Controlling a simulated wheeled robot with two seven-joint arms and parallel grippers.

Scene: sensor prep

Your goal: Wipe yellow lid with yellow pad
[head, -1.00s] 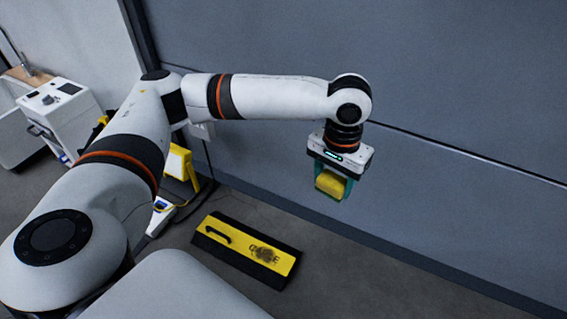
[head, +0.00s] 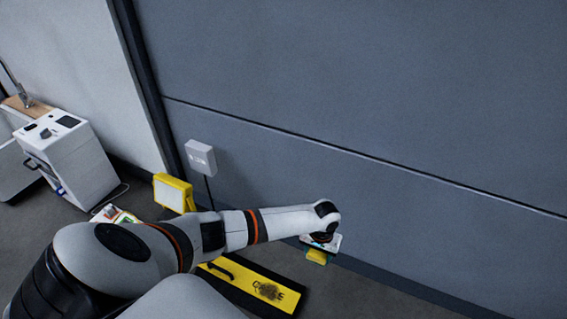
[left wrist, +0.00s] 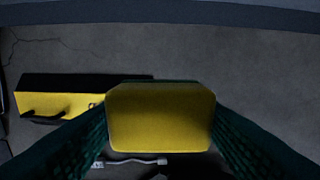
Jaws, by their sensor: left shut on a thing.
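The yellow lid (head: 240,277) is the top of a long dark case on the floor. It has a black handle at its left end and a dark smudge (head: 267,290) over black lettering towards its right end. My left gripper (head: 317,257) is shut on the yellow pad (head: 316,256), above the floor near the lid's far right side, apart from it. In the left wrist view the pad (left wrist: 161,118) fills the middle between the green fingers. The lid (left wrist: 62,104) shows to its left there, and the pad hides its right part. My right gripper is out of view.
A grey wall (head: 380,110) rises behind the case. A yellow work light (head: 173,193) and a grey wall box (head: 201,157) are to the left of it. A white cart (head: 72,155) stands at far left. A pale cable (left wrist: 130,161) lies on the floor.

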